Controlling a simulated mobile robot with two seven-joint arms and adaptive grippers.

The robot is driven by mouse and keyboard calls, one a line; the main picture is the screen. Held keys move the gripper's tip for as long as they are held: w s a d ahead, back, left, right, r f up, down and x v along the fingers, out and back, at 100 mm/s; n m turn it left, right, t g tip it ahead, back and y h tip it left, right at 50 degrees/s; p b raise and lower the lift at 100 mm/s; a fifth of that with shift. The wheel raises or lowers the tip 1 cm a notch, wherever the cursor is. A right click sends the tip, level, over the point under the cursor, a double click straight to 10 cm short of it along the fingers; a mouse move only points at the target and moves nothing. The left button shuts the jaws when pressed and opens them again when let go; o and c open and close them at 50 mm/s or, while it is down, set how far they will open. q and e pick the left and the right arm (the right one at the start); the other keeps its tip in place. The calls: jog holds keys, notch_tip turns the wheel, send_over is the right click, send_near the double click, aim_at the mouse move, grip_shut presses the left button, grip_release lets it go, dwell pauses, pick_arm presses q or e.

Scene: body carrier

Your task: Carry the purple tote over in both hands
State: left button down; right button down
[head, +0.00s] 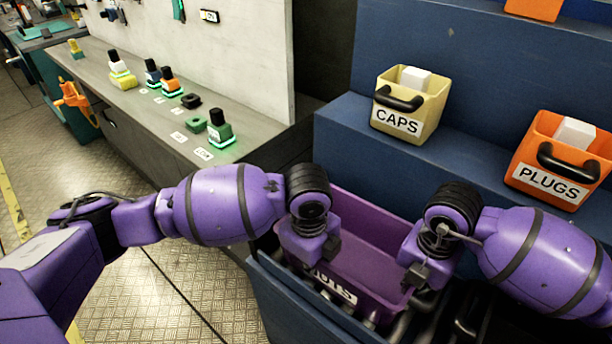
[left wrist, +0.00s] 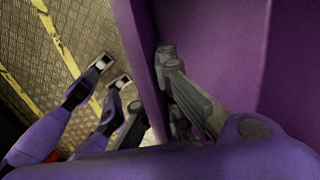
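The purple tote (head: 375,225) stands low in front of me in the head view, its label partly hidden. My left gripper (head: 316,256) is at its left side and my right gripper (head: 424,284) at its right side, both pointing down. In the left wrist view the tote's wall (left wrist: 138,45) runs down past my left gripper (left wrist: 160,105). One grey finger lies along the inner side of the wall, and a dark finger part seems to be on the outer side. How tightly these fingers close on the wall is unclear. My right fingertips are largely hidden.
A blue stand (head: 275,295) has its edge close around the tote's front. A yellow CAPS bin (head: 424,122) and an orange PLUGS bin (head: 535,190) sit on the blue step behind. Metal floor (head: 200,290) is open at lower left.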

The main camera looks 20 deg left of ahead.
pick_arm(q)
jog(key=shift+w+r, duration=0.2)
jog(key=shift+r, duration=0.05)
pick_arm(e)
jog(key=shift+w+r, duration=0.1)
jog(key=shift+r, duration=0.1)
